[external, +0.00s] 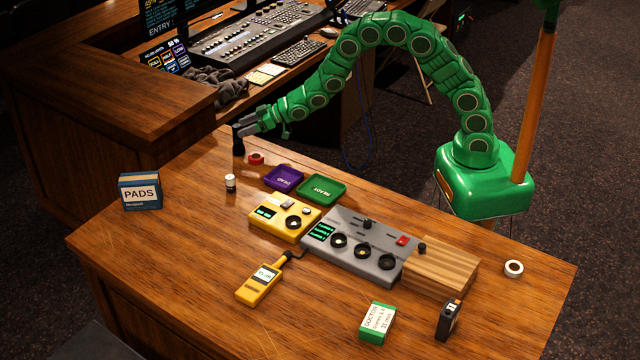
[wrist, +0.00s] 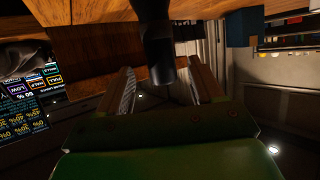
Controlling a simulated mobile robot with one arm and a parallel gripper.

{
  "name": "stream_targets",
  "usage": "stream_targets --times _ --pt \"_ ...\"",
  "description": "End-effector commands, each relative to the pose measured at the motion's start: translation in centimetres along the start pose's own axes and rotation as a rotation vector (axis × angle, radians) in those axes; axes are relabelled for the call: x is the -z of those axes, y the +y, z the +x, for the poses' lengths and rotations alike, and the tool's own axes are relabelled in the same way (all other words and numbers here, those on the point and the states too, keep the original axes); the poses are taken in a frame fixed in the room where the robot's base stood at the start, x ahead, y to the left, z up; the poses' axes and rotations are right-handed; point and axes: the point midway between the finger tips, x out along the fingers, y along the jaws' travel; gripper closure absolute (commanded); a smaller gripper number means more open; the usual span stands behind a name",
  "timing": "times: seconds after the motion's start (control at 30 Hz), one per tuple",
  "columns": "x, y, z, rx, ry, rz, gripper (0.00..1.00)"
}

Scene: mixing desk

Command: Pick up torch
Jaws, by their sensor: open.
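The torch (external: 238,143) is a small black cylinder standing upright near the desk's far left edge in the external view. In the wrist view the torch (wrist: 156,40) comes down from the top edge, and its dark end lies between the two fingers. My gripper (external: 245,127) reaches to it from the right, at the height of its upper part. The fingers of my gripper (wrist: 161,75) are apart in the wrist view, with a gap visible on each side of the torch. The torch's lower part is out of the wrist view.
Purple (external: 283,178) and green (external: 322,187) trays stand to the right. A PADS box (external: 140,191) is at left. The front-left desk top is clear.

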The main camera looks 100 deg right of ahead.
Motion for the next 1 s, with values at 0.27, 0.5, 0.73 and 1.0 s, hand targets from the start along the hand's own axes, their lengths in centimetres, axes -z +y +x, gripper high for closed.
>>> stream_targets --times 0.27,0.5,0.73,1.0 --pt "0.1 -0.1 1.2 0.000 0.002 -0.001 0.34" --pt "-0.1 -0.2 3.5 -0.001 -0.002 0.000 0.34" --pt "0.1 -0.2 5.3 -0.001 0.001 0.000 0.34" --pt "0.1 -0.2 5.4 -0.001 0.001 0.000 0.37"
